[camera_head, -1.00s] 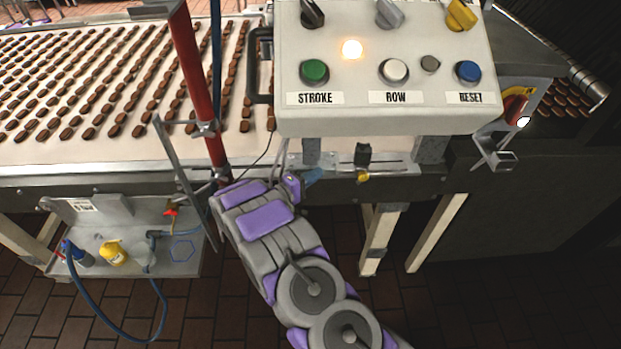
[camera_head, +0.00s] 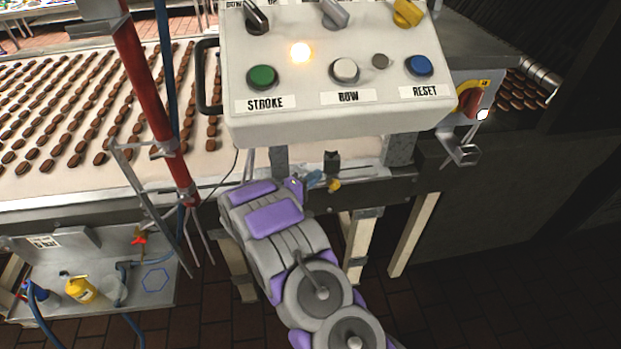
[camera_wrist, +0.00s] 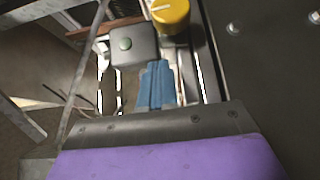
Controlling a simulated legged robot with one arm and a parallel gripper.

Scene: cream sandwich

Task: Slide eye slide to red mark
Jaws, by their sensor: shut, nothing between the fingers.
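The eye slide, a small black block (camera_head: 332,160) with a yellow knob (camera_head: 334,185), sits on a metal rail (camera_head: 365,173) below the control panel. In the wrist view the black block (camera_wrist: 133,45) shows a green dot, and the yellow knob (camera_wrist: 172,14) is at its upper right. My gripper (camera_head: 314,178) has blue fingertips and is just left of the knob. In the wrist view my gripper (camera_wrist: 157,85) is shut and empty, just below the block and knob. I cannot tell whether it touches them. I cannot make out a red mark on the rail.
The control panel (camera_head: 335,110) overhangs the rail, with a lit lamp and several knobs and buttons. A red post (camera_head: 150,100) stands left of it. A conveyor with rows of brown biscuits lies behind. A metal tray (camera_head: 160,297) with bottles is at lower left.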

